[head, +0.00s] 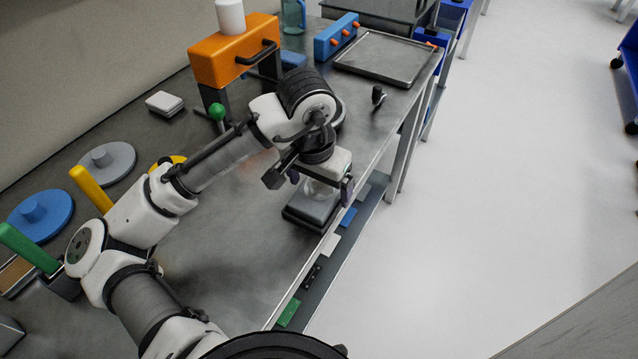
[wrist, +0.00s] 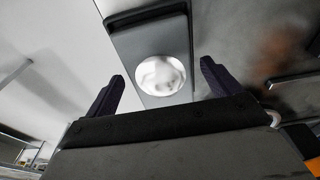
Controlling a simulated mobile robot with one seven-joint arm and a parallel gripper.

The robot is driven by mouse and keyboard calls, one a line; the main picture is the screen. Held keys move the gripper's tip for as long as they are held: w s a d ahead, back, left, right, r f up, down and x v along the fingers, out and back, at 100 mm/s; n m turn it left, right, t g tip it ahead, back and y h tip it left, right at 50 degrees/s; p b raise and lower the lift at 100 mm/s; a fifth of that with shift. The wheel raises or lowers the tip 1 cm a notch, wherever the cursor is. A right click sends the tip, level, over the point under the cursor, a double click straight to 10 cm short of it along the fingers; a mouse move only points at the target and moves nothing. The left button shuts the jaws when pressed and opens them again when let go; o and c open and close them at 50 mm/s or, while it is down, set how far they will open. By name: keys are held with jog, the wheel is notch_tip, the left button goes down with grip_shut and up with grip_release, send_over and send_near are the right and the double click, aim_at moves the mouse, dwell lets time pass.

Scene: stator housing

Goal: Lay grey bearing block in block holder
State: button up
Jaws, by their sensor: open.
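My gripper (head: 320,184) is open above a flat grey block-shaped piece (head: 313,213) near the table's front edge. In the wrist view this grey piece (wrist: 125,47) lies beyond the fingers, with a shiny round part (wrist: 160,75) on its face. The round part lies between the two dark fingertips in the picture; I see no finger touching it. A dark edge or recess shows at the piece's far end. I cannot tell whether this piece is the bearing block, the block holder, or both together. My wrist partly hides it in the head view.
An orange stand (head: 216,66) with a black handle and a green-knobbed lever (head: 217,112) stand behind. A pale flat block (head: 164,103) lies at the back left. A shallow tray (head: 384,58) is at the far right. Grey (head: 107,163) and blue (head: 40,212) discs lie left.

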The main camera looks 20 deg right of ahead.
aim_at(314, 196)
notch_tip(314, 196, up, 11)
jog(key=s+a, duration=0.1)
jog(key=shift+a+r, duration=0.2)
jog(key=shift+d, duration=0.1)
dwell(0.4)
